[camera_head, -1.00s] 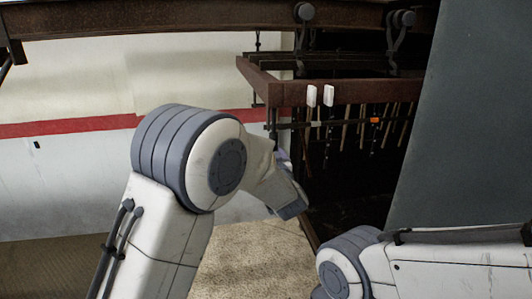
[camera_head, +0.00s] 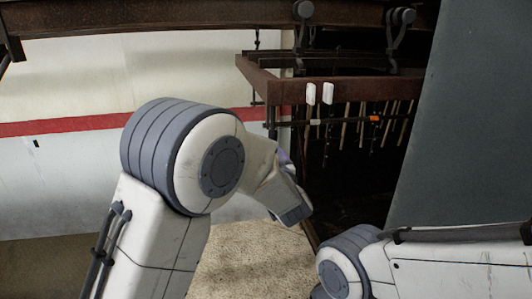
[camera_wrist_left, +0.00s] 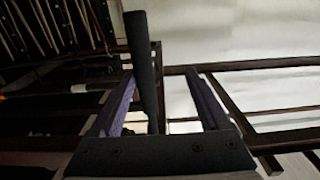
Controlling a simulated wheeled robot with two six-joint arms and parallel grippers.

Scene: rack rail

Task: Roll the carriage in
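The carriage (camera_head: 365,92) is a reddish-brown frame hung by roller hangers (camera_head: 304,14) from a dark overhead rail (camera_head: 150,22). Rods and sticks hang beneath it. My left arm reaches toward its near left corner; the left gripper is mostly hidden behind my wrist in the head view. In the left wrist view, my left gripper (camera_wrist_left: 160,78) has its two purple fingers apart. A dark upright bar (camera_wrist_left: 143,60) shows between them, nearer the left finger; contact cannot be told. My right arm lies at lower right, its gripper out of frame.
Two white tags (camera_head: 319,94) and an orange tag (camera_head: 375,119) are on or below the carriage's front. A large grey panel (camera_head: 470,130) stands at right. A white wall with a red stripe (camera_head: 70,126) is at left. Tan floor (camera_head: 250,260) shows below.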

